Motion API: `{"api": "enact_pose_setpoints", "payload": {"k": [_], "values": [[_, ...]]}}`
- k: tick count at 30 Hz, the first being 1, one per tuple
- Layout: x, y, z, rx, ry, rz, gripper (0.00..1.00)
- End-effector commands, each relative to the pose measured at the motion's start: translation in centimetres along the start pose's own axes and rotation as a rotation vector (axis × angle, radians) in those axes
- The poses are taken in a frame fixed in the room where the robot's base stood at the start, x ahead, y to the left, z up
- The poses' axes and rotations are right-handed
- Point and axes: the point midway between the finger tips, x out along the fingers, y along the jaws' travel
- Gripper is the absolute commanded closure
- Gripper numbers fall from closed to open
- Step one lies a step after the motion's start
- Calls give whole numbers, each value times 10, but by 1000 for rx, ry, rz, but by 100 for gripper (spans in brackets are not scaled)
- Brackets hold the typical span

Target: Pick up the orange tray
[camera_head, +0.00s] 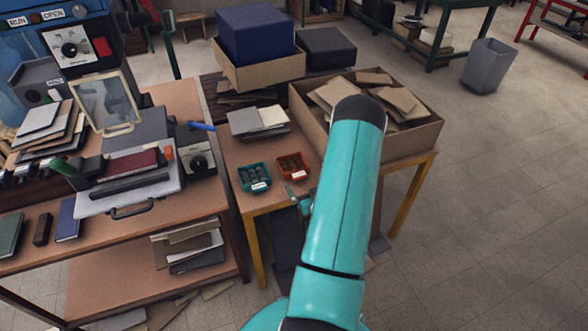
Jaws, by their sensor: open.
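The orange tray (296,177) is a small open bin holding several small dark pieces, with a pale label on its front. It sits near the front edge of the small wooden table (237,150). A similar teal tray (260,187) stands just to its left, with a gap between. My teal arm rises in front and covers the area to the right of the orange tray. My gripper (299,195) shows only in part beside the arm, just below the orange tray in the picture. It is open, looks apart from the tray, and is mostly hidden.
A large cardboard box (415,140) of brown boards stands on the table behind my arm. Papers (258,121) lie behind the trays. A dark blue box (257,32) sits in a carton at the back. A cluttered workbench (205,200) stands left.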

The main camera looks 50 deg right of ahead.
Motion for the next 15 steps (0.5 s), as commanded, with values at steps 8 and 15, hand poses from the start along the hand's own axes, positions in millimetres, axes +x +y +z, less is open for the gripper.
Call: {"api": "enact_pose_setpoints", "payload": {"k": [8,15], "values": [[43,-1,0,0,1,-3,0],[67,0,-4,0,2,-5,0]]}}
